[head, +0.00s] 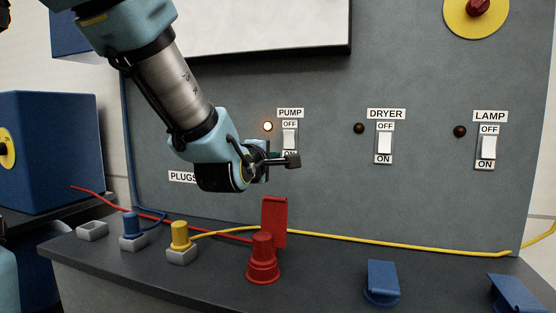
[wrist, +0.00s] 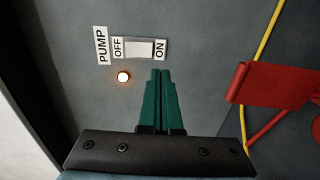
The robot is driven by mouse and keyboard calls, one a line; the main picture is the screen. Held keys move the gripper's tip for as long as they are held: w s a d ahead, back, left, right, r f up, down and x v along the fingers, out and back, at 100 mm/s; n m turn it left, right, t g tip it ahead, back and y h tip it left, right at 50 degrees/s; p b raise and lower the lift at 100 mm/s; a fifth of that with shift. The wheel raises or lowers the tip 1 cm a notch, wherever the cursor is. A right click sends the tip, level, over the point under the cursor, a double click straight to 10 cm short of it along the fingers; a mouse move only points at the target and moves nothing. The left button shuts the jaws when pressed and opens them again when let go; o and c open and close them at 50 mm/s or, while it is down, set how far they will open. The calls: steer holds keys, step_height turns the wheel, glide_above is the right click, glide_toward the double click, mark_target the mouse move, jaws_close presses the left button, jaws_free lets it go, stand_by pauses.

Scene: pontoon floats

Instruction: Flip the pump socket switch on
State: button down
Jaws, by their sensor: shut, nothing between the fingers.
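The pump switch (head: 289,138) is a white rocker between OFF and ON labels on the grey panel. The PUMP label (head: 290,113) is above it, and the small round pump light (head: 267,126) to its left glows. The switch also shows in the wrist view (wrist: 139,48), with the glowing light (wrist: 124,77) beside it. My gripper (head: 294,160) is shut and empty, just in front of the switch's lower end, partly covering the ON label. In the wrist view its green fingers (wrist: 160,72) are together, tips near the ON end. I cannot tell whether they touch the panel.
The dryer switch (head: 385,141) and lamp switch (head: 488,147) are to the right, their lights dark. A red plug (head: 263,262) with an upright red plate (head: 275,220) stands on the ledge below my gripper. A yellow cable (head: 400,245) runs along the ledge.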

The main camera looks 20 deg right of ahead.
steer(key=shift+s+a+f+b, duration=0.15)
steer(key=shift+s+a+b, duration=0.1)
steer(key=shift+s+a, duration=0.5)
steer(key=shift+s+a+f+b, duration=0.15)
steer(key=shift+s+a+b, duration=0.1)
steer(key=shift+s+a, duration=0.5)
